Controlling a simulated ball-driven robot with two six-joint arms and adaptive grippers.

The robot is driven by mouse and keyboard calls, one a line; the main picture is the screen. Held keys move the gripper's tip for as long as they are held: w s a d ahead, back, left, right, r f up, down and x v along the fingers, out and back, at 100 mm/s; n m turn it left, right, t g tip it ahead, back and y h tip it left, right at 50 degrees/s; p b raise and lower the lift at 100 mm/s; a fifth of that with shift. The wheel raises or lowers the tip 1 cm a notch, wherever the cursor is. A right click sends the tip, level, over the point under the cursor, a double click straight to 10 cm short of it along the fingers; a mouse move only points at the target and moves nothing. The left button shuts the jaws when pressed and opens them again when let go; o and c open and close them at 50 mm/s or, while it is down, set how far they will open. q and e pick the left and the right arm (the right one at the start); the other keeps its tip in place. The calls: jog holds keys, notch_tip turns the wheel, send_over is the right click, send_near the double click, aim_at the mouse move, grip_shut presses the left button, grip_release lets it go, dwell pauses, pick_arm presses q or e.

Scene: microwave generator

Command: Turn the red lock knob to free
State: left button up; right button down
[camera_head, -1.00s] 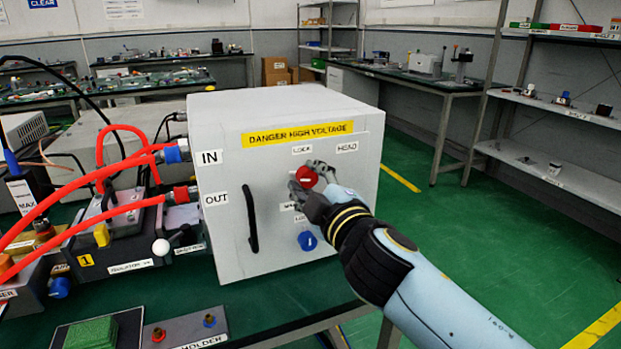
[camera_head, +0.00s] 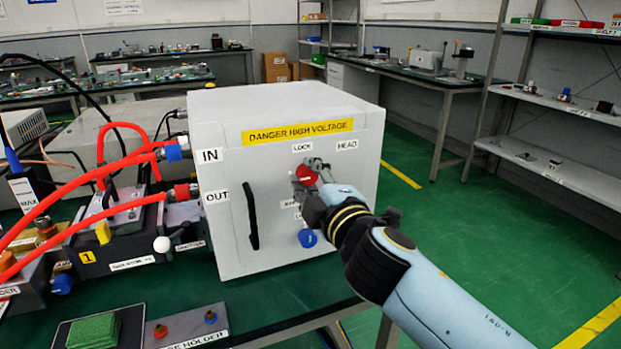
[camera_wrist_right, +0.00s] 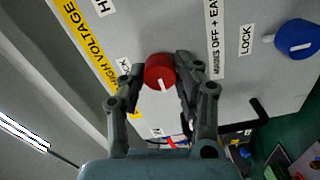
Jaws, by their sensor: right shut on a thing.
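The red lock knob (camera_head: 306,174) is on the front of the grey high-voltage box (camera_head: 230,240), below the LOCK label. My right gripper (camera_head: 311,176) is shut on it, with one finger on each side. In the right wrist view the knob (camera_wrist_right: 159,72) sits between the fingertips of the right gripper (camera_wrist_right: 157,78), and a white mark shows on its face. A blue knob (camera_head: 307,238) sits lower on the same panel and also shows in the right wrist view (camera_wrist_right: 297,38). My left gripper is not in view.
A black handle (camera_head: 251,217) stands on the left of the box front. Red hoses (camera_head: 75,190) run to fittings on the box's left side. A green pad (camera_head: 92,331) and a holder (camera_head: 187,329) lie at the table's front. The floor at right is clear.

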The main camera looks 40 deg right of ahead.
jog(key=c, duration=0.9)
grip_release()
jog(key=shift+c, duration=0.2)
jog(key=shift+s, duration=0.1)
jog(key=v, duration=1.2)
jog(key=shift+f, duration=0.1)
